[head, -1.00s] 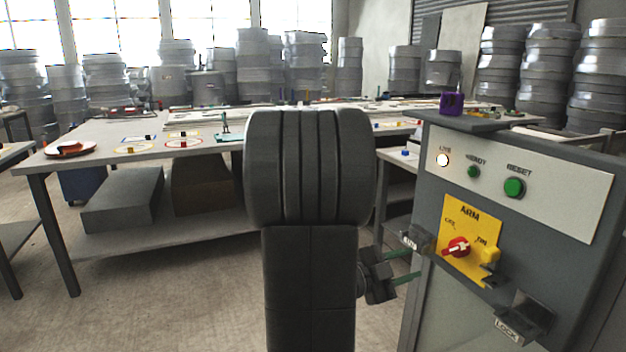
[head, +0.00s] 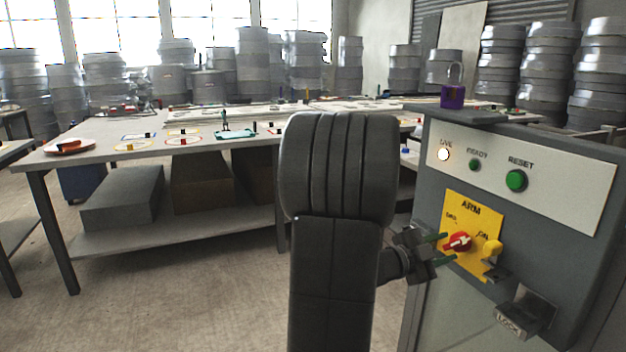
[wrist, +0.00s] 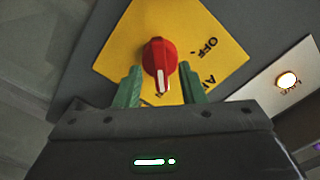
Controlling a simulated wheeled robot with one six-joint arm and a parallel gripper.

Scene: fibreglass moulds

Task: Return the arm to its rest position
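My gripper (head: 446,247) is at the front of the control cabinet, its two green fingers pointing at the red rotary knob (head: 459,241) on the yellow plate (head: 470,211). In the wrist view my gripper (wrist: 158,88) is open, one finger on each side of the red knob (wrist: 159,60). I cannot tell whether the fingers touch it. The knob's white mark shows toward the gripper. My dark arm stands in the middle of the head view and hides part of the bench behind it.
The grey cabinet (head: 428,152) has a lit white lamp (head: 443,154), a green RESET button (head: 516,180), a yellow piece (head: 492,249) beside the knob and a LOCK hasp (head: 508,328). A purple padlock (head: 453,96) stands on top.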

